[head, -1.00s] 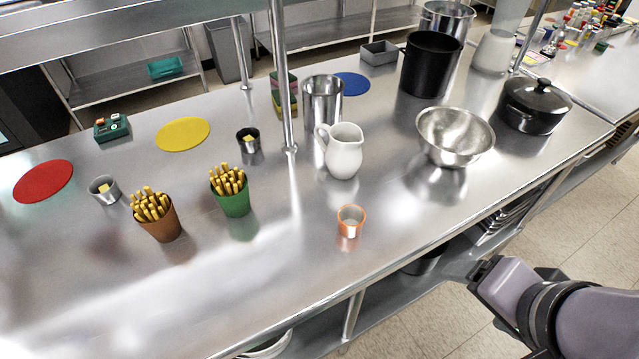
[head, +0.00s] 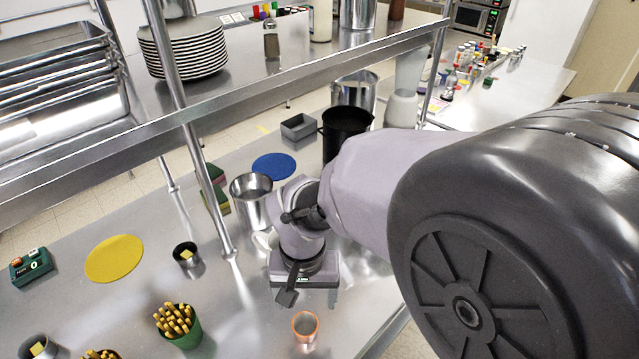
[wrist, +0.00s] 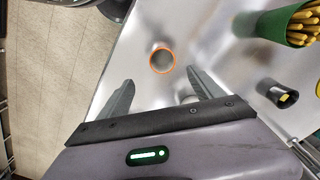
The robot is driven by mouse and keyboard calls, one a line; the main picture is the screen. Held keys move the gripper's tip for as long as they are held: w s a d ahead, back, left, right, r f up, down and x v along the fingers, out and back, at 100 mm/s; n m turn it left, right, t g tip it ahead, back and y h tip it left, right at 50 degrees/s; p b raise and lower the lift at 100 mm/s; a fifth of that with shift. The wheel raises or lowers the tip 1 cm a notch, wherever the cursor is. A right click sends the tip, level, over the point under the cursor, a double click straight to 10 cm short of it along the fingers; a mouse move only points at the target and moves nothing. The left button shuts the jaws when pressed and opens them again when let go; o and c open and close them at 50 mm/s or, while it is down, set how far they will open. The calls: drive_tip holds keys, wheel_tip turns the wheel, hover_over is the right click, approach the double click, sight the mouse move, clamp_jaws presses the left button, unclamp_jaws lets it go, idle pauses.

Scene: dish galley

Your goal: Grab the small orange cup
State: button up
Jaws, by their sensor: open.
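The small orange cup (head: 305,325) stands upright on the steel counter (head: 235,325) near its front edge, at the bottom of the head view. It is a small cup with an orange rim and a grey inside. In the wrist view the orange cup (wrist: 162,61) sits ahead of the fingertips, roughly midway between them. My gripper (head: 288,292) is above the counter, just behind the cup in the head view. In the wrist view my gripper (wrist: 157,88) has its two fingers spread wide apart with nothing between them. The gripper does not touch the cup.
A green cup of fries (head: 183,335) stands left of the orange cup. The white pitcher (head: 264,240) is partly hidden behind my gripper. A steel canister (head: 250,203) and a shelf post (head: 195,130) stand nearby. Counter around the orange cup is clear.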

drive_tip(key=b, duration=0.2)
hover_over(306, 332)
drive_tip(key=f, duration=0.6)
drive_tip(key=shift+w+d+f, duration=0.2)
drive_tip(key=shift+f, duration=0.15)
drive_tip(key=f+b, duration=0.1)
drive_tip(key=f, duration=0.2)
drive_tip(key=f+b, duration=0.1)
drive_tip(key=f, duration=0.1)
drive_tip(key=shift+s+a+b, duration=0.2)
drive_tip(key=shift+a+b, duration=0.05)
drive_tip(key=shift+b, duration=0.1)
drive_tip(key=shift+r, duration=0.1)
drive_tip(key=shift+c, duration=0.3)
drive_tip(key=c, duration=1.4)
